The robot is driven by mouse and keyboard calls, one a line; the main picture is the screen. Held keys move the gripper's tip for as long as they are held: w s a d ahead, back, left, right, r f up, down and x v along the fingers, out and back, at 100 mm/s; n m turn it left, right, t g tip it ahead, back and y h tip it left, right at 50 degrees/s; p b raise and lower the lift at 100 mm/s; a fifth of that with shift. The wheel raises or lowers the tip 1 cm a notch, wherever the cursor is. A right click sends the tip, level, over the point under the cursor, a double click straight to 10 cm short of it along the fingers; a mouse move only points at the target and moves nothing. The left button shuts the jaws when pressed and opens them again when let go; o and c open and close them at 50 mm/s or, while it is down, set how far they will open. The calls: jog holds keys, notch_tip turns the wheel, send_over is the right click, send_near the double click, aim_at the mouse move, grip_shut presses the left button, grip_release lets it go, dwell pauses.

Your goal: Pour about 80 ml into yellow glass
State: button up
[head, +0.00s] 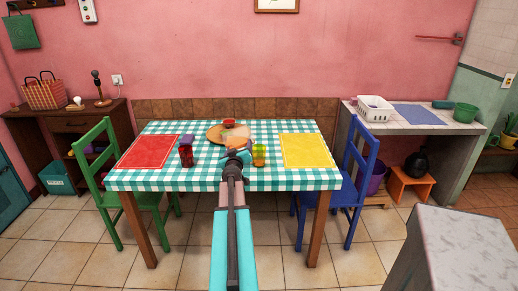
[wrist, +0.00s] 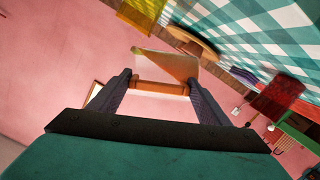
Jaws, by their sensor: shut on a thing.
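The yellow glass (head: 259,155) stands upright on the checked tablecloth, just right of my gripper (head: 240,150) in the head view. In the wrist view my gripper (wrist: 160,90) is shut on a see-through vessel (wrist: 168,66) with an orange-brown band between the fingers. The wrist view is strongly tilted, so my gripper is rolled over. The vessel's mouth and how much liquid it holds cannot be made out. No stream of liquid can be made out. I cannot pick out the yellow glass in the wrist view.
A dark red glass (head: 186,156) and a purple cup (head: 188,140) stand left on the table. A round board (head: 214,136) with a red bowl (head: 229,123) lies behind my gripper. A red mat (head: 147,152) and a yellow mat (head: 305,151) lie at the sides.

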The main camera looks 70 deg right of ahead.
jog(key=shift+s+d+f+m, duration=0.1)
jog(key=shift+s+m, duration=0.05)
jog(key=shift+m, duration=0.25)
dwell(0.6)
jog(key=shift+s, duration=0.15)
dwell(1.0)
jog(key=shift+w, duration=0.2)
jog(key=shift+w+n, duration=0.1)
jog(key=shift+n, duration=0.4)
jog(key=shift+f+n+b, duration=0.3)
jog(key=shift+n+b, duration=0.3)
jog(key=shift+b, duration=0.45)
jog(key=shift+r, duration=0.1)
